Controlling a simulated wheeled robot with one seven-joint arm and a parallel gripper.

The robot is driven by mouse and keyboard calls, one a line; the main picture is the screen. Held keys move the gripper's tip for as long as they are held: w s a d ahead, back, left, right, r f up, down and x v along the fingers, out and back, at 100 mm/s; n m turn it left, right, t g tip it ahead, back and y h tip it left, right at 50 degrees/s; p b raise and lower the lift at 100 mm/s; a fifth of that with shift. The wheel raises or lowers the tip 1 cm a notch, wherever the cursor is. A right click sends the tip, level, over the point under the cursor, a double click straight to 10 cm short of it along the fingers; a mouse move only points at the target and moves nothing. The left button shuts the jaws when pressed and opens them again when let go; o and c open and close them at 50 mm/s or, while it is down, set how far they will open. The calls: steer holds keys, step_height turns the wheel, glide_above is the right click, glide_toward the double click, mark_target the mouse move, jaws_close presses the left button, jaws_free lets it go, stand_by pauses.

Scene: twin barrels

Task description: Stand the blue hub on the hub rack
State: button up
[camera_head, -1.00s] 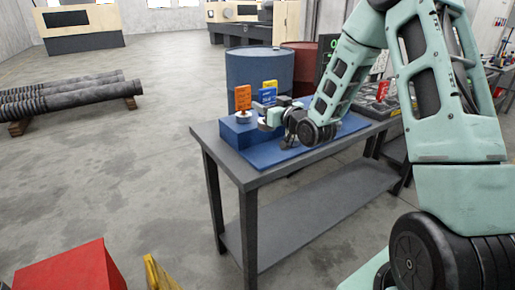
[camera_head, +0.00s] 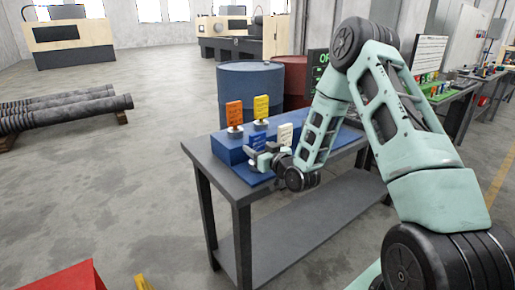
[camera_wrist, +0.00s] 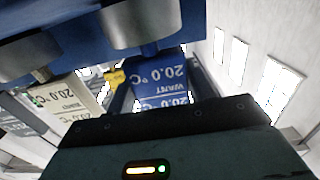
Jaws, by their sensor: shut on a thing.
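The blue hub (camera_head: 257,140) is a blue tag with white lettering, in front of the yellow hub (camera_head: 261,107) in the head view. My gripper (camera_head: 264,157) is shut on it. In the wrist view the blue hub (camera_wrist: 160,82) is upside down in the picture, between my fingers, with its grey round base towards the top. The hub rack (camera_head: 228,152) is a blue stepped block on the table. The orange hub (camera_head: 234,114) stands upright on its upper step. I cannot tell whether the blue hub's base touches the rack.
A white hub (camera_head: 285,134) stands close to the right of the blue one; it also shows in the wrist view (camera_wrist: 80,98). A blue barrel (camera_head: 250,92) and a red barrel (camera_head: 293,80) stand behind the grey table (camera_head: 215,178). The floor at left is mostly clear.

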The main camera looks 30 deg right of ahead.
steer(key=shift+r, duration=0.1)
steer(key=o, duration=1.6)
